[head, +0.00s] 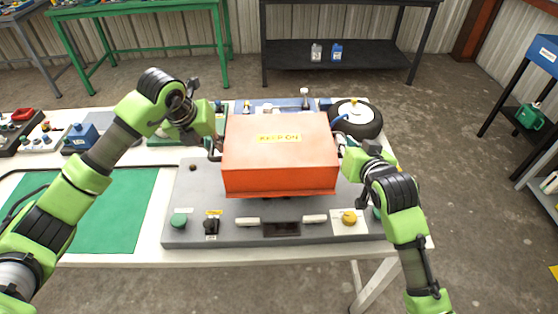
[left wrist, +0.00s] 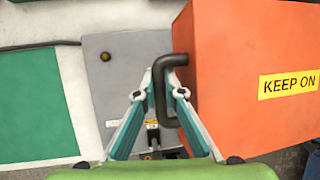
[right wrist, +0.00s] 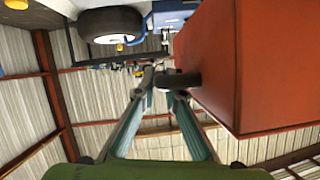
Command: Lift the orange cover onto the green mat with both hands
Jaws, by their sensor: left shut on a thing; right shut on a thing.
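The orange cover (head: 275,165) is a box with a yellow "KEEP ON" label, over the grey control panel (head: 190,215) in the head view. Its lower edge appears raised above the panel. My left gripper (head: 215,150) is at its left side; in the left wrist view its fingers (left wrist: 166,95) are shut on a dark bent handle (left wrist: 162,88). My right gripper (head: 345,152) is at the right side; in the right wrist view its fingers (right wrist: 162,88) are shut on the other handle (right wrist: 180,84). The green mat (head: 115,215) lies bare on the table at the left.
A blue block (head: 82,137) and small parts sit at the table's back left. Knobs (head: 349,217) and switches line the panel's front. A dark cable (head: 35,180) borders the mat.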

